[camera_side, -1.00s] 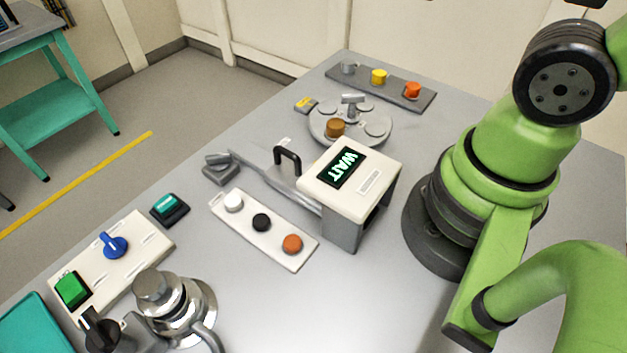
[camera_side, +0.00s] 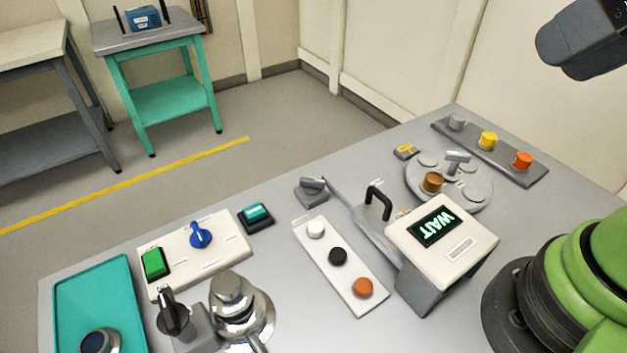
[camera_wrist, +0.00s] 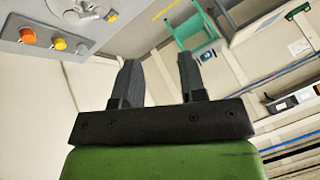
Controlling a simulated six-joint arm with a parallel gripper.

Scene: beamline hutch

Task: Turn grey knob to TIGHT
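No lettering TIGHT can be read, so I cannot tell which grey part is the grey knob. In the side view, a grey bar handle sits on a small grey base (camera_side: 312,190) left of the slide. A grey T-shaped handle (camera_side: 458,160) stands on the round disc (camera_side: 478,194). A short grey cylinder (camera_side: 456,122) stands on the back rail. My gripper (camera_wrist: 158,70) is open and empty in the wrist view, its fingers apart, toward the walls and away from the tabletop.
A WAIT display box (camera_side: 470,255) stands near my arm's base. A white strip (camera_side: 325,252) bears several buttons. A panel (camera_side: 225,262) holds a blue knob (camera_side: 200,235) and a green button (camera_side: 155,264). A chrome vessel (camera_side: 240,312) and teal tray (camera_side: 75,300) are at front left.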

